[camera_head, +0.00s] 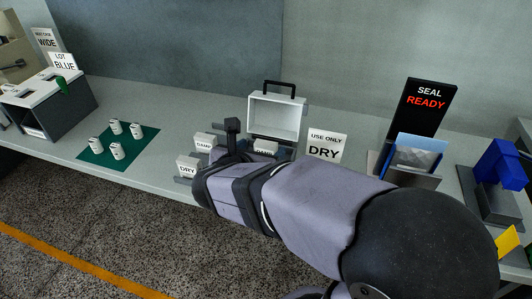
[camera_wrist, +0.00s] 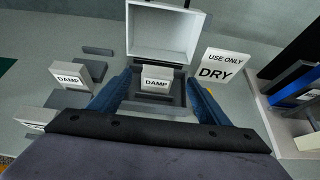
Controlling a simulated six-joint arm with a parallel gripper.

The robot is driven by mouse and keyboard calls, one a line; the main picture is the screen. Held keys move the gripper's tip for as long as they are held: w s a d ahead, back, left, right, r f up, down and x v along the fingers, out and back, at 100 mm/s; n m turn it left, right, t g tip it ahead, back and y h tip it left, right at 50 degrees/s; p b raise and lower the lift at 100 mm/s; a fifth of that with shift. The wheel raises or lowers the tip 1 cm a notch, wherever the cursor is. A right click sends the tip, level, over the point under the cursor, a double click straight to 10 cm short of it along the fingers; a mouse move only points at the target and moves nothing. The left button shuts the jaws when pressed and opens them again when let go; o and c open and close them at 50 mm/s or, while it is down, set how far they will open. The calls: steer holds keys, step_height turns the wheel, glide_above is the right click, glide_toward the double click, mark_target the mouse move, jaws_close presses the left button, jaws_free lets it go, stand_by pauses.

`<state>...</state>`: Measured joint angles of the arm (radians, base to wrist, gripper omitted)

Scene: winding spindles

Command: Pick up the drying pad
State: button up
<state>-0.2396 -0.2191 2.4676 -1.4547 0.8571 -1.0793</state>
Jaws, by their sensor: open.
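Three pale pads stand on the counter in the head view. One marked DRY (camera_head: 188,168) is at front left, one marked DAMP (camera_head: 204,143) is behind it, and another marked DAMP (camera_head: 265,147) is to the right, partly hidden by my arm. In the wrist view my gripper (camera_wrist: 158,80) is open, with its blue fingers on either side of the right DAMP pad (camera_wrist: 155,84); I see no contact. The left DAMP pad (camera_wrist: 70,80) lies outside the left finger. A pad at lower left (camera_wrist: 32,117) is partly cut off, its label hard to read.
An open white box (camera_head: 275,117) with a black handle stands behind the pads. A USE ONLY DRY sign (camera_head: 326,146) is right of it. A SEAL READY stand (camera_head: 420,110) is further right. A green mat (camera_head: 100,156) with several white cylinders is at left.

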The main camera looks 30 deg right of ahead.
mark_target(265, 144)
steer(key=b+x, duration=0.1)
steer(key=x, duration=0.3)
steer(key=shift+w+d+f, duration=0.1)
steer(key=shift+w+f, duration=0.05)
steer(key=shift+w, duration=0.25)
steer(key=c, duration=1.1)
